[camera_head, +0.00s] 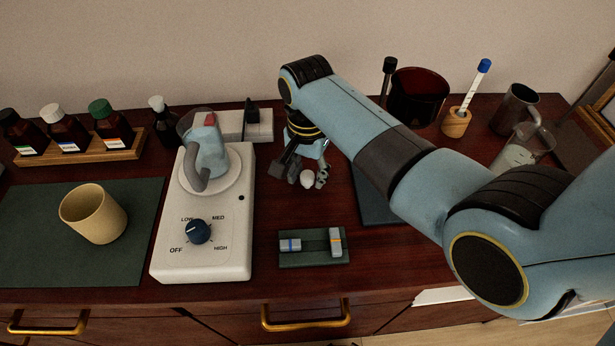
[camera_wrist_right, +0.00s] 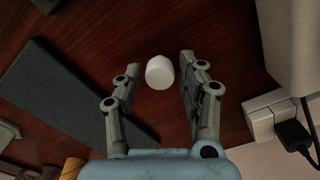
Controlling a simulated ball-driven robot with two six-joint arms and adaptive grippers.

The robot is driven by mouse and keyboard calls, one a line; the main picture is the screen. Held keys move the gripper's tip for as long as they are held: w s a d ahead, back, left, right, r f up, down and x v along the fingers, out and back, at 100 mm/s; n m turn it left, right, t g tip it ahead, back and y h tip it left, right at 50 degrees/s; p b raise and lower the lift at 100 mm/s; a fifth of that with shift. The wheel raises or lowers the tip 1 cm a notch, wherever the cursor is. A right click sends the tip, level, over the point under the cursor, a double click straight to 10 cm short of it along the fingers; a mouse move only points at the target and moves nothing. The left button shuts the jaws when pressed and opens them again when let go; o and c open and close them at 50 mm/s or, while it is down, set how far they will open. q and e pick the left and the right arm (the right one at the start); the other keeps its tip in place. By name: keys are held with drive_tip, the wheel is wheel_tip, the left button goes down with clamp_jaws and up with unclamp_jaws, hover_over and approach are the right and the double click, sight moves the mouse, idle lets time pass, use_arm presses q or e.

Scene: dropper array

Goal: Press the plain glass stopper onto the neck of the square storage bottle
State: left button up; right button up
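A small whitish, rounded piece (camera_head: 307,180) lies on the dark wooden bench below my right gripper. It looks opaque, and I cannot tell whether it is the plain glass stopper. My right gripper (camera_head: 307,178) points down over it; in the right wrist view the fingers (camera_wrist_right: 157,85) are spread, with the whitish piece (camera_wrist_right: 159,72) between and just beyond their tips, apart from both. A small dark bottle (camera_head: 165,125) with a pale top stands behind the hotplate; I cannot tell whether it is the square storage bottle. My left gripper is not in view.
A power strip (camera_head: 258,125) lies behind. A small green tray (camera_head: 312,262) is in front. A dark mat (camera_wrist_right: 60,95) lies beside the gripper. A bottle rack (camera_head: 90,150) is far left.

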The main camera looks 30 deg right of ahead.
sight(307, 175)
clamp_jaws()
drive_tip(key=shift+r+p, duration=0.55)
drive_tip(key=shift+r, duration=1.95)
